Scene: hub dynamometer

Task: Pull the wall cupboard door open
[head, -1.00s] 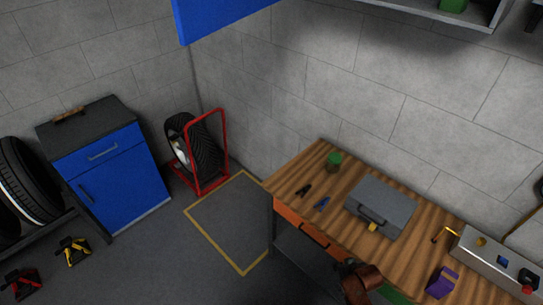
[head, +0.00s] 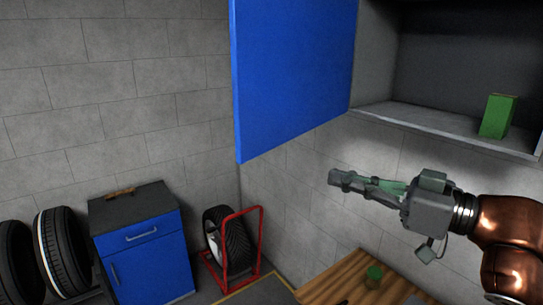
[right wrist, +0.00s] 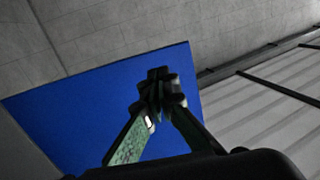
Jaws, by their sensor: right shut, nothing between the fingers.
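The wall cupboard (head: 372,107) is at the upper right of the head view. Its blue door (head: 290,75) stands swung wide open to the left, and the grey inside shows. My right gripper (head: 338,180) is below the cupboard, to the right of the door's lower edge and apart from it in the head view. Its fingers are shut and empty. In the right wrist view the fingers (right wrist: 160,85) meet in front of the blue door (right wrist: 75,115). No handle shows on the visible door face. My left gripper is not in view.
A green box (head: 497,116) stands on the cupboard's shelf. Below is a wooden workbench (head: 340,280) with a small green-topped object (head: 374,275). A blue cabinet (head: 148,260), tyres (head: 62,250) and a red tyre trolley (head: 260,235) stand at the lower left.

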